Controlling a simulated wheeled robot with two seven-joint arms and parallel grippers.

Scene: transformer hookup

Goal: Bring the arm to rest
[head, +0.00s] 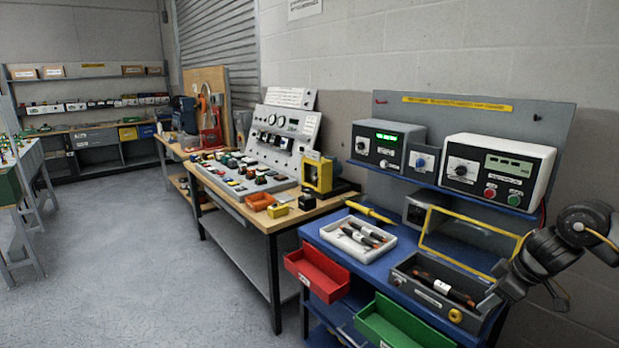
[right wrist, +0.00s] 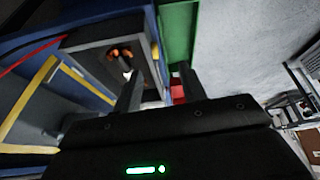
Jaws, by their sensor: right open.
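My right arm comes in at the right edge of the head view. Its right gripper (head: 524,298) is beside the right end of a grey open box (head: 405,283) on the blue bench. In the right wrist view the two dark fingers of the right gripper (right wrist: 160,88) stand apart with nothing between them. That view also shows the grey box (right wrist: 88,58) with dark, copper-coloured items inside. The box holds dark cylindrical pieces with a white label. I cannot tell whether a fingertip touches the box. My left gripper is not in view.
A yellow frame (head: 463,268) stands behind the grey box. A white tray (head: 332,238) with dark tools lies left of it. Red (head: 318,272) and green (head: 405,328) bins stick out in front.

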